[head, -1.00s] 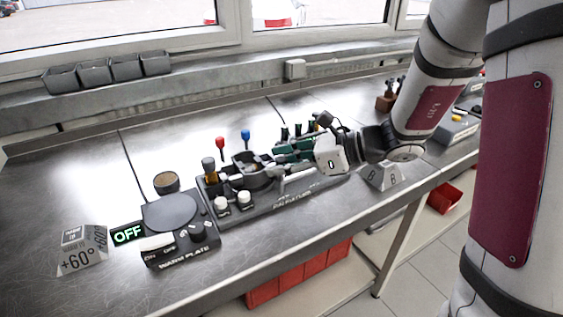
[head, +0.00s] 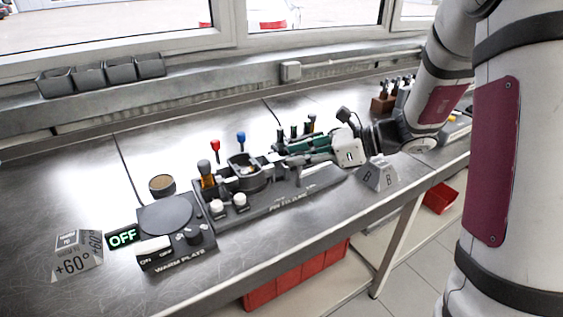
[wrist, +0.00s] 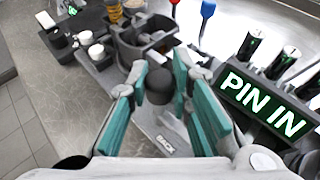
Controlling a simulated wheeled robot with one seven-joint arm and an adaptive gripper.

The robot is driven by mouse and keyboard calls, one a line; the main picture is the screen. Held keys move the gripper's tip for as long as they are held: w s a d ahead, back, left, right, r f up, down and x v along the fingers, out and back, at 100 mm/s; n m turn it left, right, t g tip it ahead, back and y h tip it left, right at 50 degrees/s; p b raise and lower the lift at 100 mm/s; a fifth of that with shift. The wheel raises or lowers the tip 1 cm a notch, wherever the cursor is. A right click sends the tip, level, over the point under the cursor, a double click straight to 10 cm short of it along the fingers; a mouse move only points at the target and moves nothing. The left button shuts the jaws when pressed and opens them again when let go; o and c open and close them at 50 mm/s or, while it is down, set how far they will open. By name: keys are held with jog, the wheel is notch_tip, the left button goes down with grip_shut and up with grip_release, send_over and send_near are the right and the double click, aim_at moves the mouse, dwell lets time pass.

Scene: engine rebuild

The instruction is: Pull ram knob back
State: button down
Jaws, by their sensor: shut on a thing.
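The ram knob (wrist: 158,86) is a dark rounded knob at the middle of the wrist view, between my fingers. My gripper (wrist: 160,88) has teal finger pads and is shut on the knob. In the head view my gripper (head: 283,150) reaches in from the right over the dark pin fixture (head: 262,211). The fixture's cup (head: 245,178) stands left of the gripper, apart from it. A "BACK" label (wrist: 166,146) lies on the base below the fingers. A "PIN IN" display (wrist: 262,104) is lit green. The fingers hide part of the knob and its shaft.
Red (head: 215,146) and blue (head: 241,138) levers stand behind the cup. Two white knobs (head: 239,200) are at the fixture's front. The warm plate (head: 164,214), with its "OFF" sign (head: 123,237), is at left. A grey block marked B (head: 377,176) stands right of the fixture.

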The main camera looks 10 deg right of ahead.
aim_at(310, 169)
jog(key=shift+w+d, duration=0.25)
jog(key=shift+d, duration=0.5)
jog(key=shift+w+d, duration=0.25)
jog(key=shift+d, duration=0.45)
jog(key=c, duration=1.4)
grip_release()
jog(key=shift+d, duration=0.1)
jog(key=shift+c, duration=0.2)
jog(key=v, duration=1.2)
jog(key=shift+r, duration=0.15)
